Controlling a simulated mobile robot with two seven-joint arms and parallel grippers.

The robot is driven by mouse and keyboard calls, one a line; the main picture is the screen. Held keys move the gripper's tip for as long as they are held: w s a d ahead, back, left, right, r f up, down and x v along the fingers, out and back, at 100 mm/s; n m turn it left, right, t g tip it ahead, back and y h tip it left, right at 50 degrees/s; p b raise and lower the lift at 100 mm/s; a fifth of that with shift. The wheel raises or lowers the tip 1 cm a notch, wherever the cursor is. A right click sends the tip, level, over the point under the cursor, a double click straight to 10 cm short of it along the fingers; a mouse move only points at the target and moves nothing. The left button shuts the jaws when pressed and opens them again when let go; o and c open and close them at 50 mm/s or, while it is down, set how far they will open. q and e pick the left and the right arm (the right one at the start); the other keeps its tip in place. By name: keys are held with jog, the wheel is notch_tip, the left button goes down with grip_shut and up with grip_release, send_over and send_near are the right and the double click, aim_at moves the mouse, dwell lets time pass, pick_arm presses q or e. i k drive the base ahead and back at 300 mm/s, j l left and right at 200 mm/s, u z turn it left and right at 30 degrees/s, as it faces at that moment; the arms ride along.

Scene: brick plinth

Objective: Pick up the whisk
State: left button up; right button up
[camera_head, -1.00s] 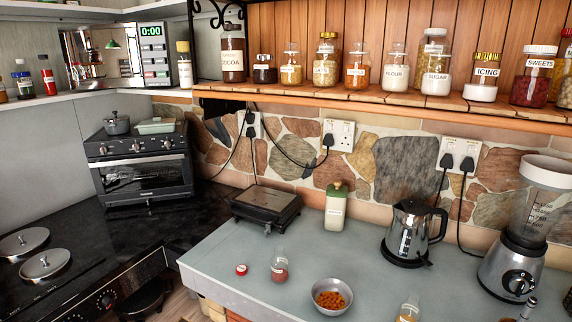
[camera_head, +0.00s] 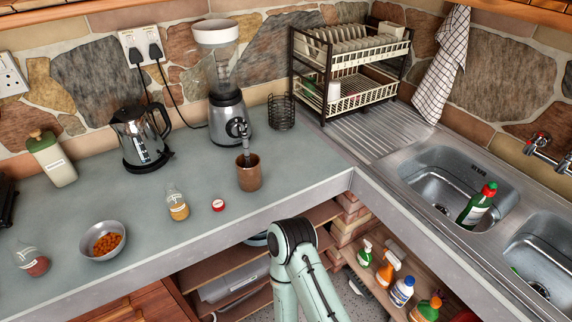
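A brown cup (camera_head: 249,174) stands on the grey counter right of the middle, in front of the blender. A grey utensil handle (camera_head: 244,137) sticks up out of it, partly against the blender. The utensil's lower end is hidden in the cup, so I cannot tell whether it is the whisk. No other whisk is clear in view. A pale green arm link of mine shows at the bottom, below the counter's front edge. Neither of my grippers is in view.
The blender (camera_head: 226,112) stands behind the cup, a black wire holder (camera_head: 281,112) to its right. A kettle (camera_head: 141,138), a small jar (camera_head: 177,203), a red lid (camera_head: 218,205) and a bowl (camera_head: 103,241) are left. The counter right of the cup is clear.

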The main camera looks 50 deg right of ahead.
aim_at(247, 155)
jog(key=z, duration=1.35)
jog(key=j+u, duration=0.1)
jog(key=u, duration=1.2)
jog(key=z, duration=1.35)
jog(key=i+l+z, duration=0.15)
jog(key=z, duration=0.2)
jog(key=i, duration=0.1)
